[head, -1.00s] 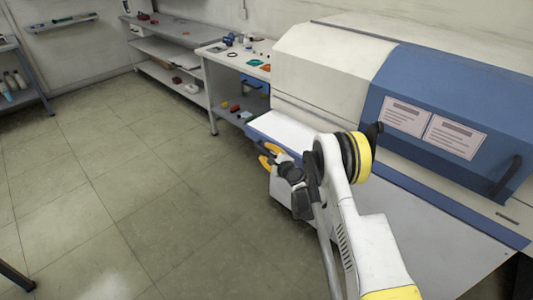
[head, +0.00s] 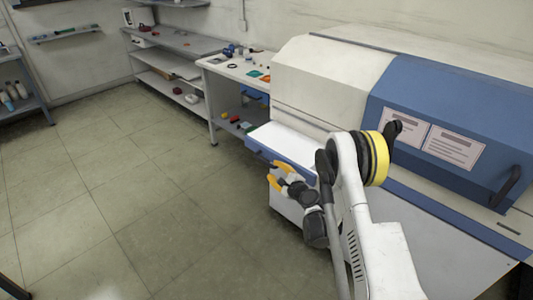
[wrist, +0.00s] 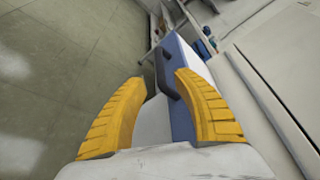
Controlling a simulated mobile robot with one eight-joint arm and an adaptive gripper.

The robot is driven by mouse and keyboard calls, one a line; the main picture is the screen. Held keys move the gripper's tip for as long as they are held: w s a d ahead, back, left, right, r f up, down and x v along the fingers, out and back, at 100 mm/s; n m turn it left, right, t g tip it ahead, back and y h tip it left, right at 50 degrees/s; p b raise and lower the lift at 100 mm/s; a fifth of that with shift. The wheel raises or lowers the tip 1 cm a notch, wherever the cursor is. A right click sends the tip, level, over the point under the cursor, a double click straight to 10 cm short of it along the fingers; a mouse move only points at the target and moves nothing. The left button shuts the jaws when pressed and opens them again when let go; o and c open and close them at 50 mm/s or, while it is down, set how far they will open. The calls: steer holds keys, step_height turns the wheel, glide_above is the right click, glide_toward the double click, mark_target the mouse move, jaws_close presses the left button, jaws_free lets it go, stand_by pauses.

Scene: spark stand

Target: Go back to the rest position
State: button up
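My gripper (head: 278,174) shows in the head view beside the front of the white and blue machine, near a white-topped ledge. In the wrist view my gripper (wrist: 158,95) has its two yellow fingers spread apart with nothing held between them. A dark handle (wrist: 165,72) on the white and blue unit shows beyond and between the fingers; it looks apart from them. My white arm with a yellow band rises in front of the machine.
The large machine (head: 330,70) with a blue cover fills the right side. A workbench (head: 235,66) with small items and grey shelves (head: 170,42) stand along the back wall. Another shelf (head: 25,90) is at the far left. The tiled floor (head: 120,190) at left is clear.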

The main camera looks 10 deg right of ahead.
step_height(320, 180, up, 13)
steer(key=s+a+n+g, duration=0.2)
steer(key=s+a+n, duration=0.1)
steer(key=n, duration=0.2)
steer(key=s+r+n+g, duration=0.2)
steer(key=s+r+n, duration=0.4)
steer(key=s+r, duration=0.45)
steer(key=s+d+n+g+h, duration=0.1)
steer(key=s+n, duration=0.2)
steer(key=s, duration=0.7)
steer(key=s+d+n+g+h, duration=0.1)
steer(key=s+n+h, duration=0.1)
steer(key=s, duration=0.8)
steer(key=s+d+r+n+g+h, duration=0.1)
steer(key=s+n, duration=0.3)
steer(key=s, duration=0.6)
steer(key=shift+d+n+g+h, duration=0.3)
steer(key=shift+d+n+h, duration=0.1)
steer(key=shift+d, duration=0.1)
steer(key=shift+r, duration=0.1)
